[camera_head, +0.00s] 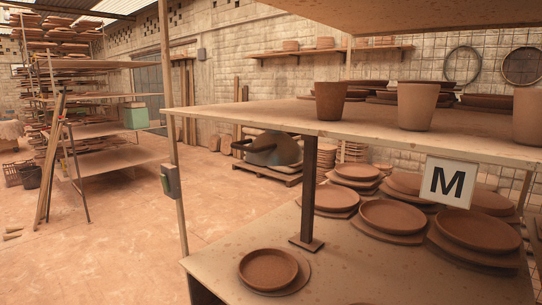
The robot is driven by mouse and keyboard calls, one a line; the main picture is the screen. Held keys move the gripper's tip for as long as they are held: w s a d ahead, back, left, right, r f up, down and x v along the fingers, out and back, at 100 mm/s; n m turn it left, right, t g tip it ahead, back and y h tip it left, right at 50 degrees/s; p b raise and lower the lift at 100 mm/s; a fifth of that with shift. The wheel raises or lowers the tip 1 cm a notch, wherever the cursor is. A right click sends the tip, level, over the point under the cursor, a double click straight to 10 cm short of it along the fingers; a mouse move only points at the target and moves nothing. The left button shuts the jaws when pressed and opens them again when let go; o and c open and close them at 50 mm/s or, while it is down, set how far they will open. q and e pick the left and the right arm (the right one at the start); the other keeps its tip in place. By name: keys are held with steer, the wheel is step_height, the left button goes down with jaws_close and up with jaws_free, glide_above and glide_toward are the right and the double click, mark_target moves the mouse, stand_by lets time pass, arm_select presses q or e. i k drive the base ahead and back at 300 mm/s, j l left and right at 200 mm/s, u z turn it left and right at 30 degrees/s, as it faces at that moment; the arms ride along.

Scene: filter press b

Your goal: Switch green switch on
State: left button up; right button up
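A small grey-green box (170,181) is fixed to the front left post of the near shelf, in the left middle of the head view. A small green part (165,184) shows on its left face. It looks like a switch, but it is too small and seen too much from the side to tell its position. Neither of my grippers is in view.
The near shelf (240,119) fills the right side, with clay pots (417,106) on top and stacked plates (391,216) below. A sign marked M (449,182) hangs at its edge. Open floor (110,235) lies to the left, before a far rack (105,130).

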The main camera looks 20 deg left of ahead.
mark_target(164, 178)
steer(key=k+u, duration=0.15)
steer(key=u, duration=1.1)
steer(key=i+j+u, duration=0.15)
steer(key=i+j, duration=0.65)
steer(key=i+j+u, duration=0.1)
steer(key=i+j, duration=0.65)
steer(key=i, duration=0.1)
